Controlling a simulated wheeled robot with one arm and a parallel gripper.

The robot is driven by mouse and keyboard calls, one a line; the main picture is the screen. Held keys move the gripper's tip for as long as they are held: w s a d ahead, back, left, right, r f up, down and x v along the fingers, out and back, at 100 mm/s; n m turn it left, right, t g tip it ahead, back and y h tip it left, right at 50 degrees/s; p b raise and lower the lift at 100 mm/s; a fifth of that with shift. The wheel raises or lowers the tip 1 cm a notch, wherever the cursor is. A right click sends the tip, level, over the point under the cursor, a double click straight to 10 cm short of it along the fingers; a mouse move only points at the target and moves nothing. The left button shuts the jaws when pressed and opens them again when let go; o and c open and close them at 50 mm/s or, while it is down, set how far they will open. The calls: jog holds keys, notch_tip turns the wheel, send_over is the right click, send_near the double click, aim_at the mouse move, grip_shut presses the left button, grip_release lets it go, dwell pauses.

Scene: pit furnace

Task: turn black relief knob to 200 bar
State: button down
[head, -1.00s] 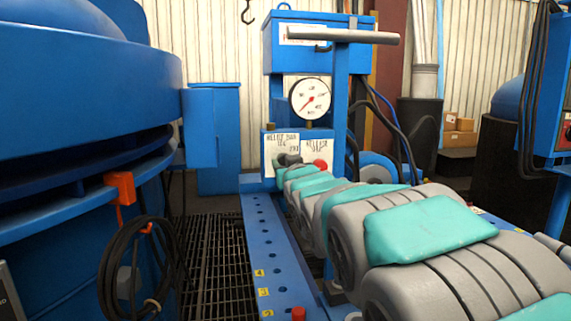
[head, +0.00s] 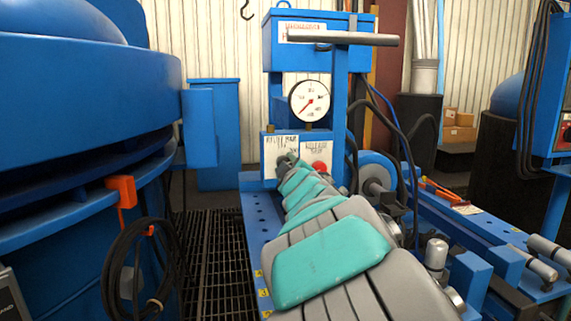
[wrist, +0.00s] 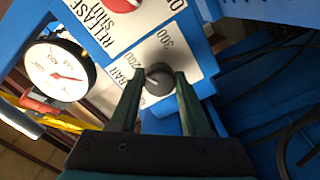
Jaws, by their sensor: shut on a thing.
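The black relief knob (wrist: 158,77) sits on a white label plate (wrist: 172,48) marked 200 and 300 in the wrist view. My gripper (wrist: 160,84) is shut on the knob, one finger on each side. A pale line shows on the knob's face, but I cannot tell its exact reading. In the head view my gripper (head: 288,158) is at the relief plate (head: 272,150) on the blue panel, and my arm mostly hides the knob. The pressure gauge (head: 309,100) above also shows in the wrist view (wrist: 61,71).
A red release knob (head: 319,167) on its own plate is just right of the relief plate. A T-shaped handle (head: 345,38) stands above the gauge. Black hoses (head: 398,130) hang right of the panel. A large blue furnace body (head: 80,100) is at left.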

jog(key=shift+f+n, duration=0.1)
jog(key=shift+n, duration=0.5)
jog(key=shift+c, duration=1.8)
grip_release()
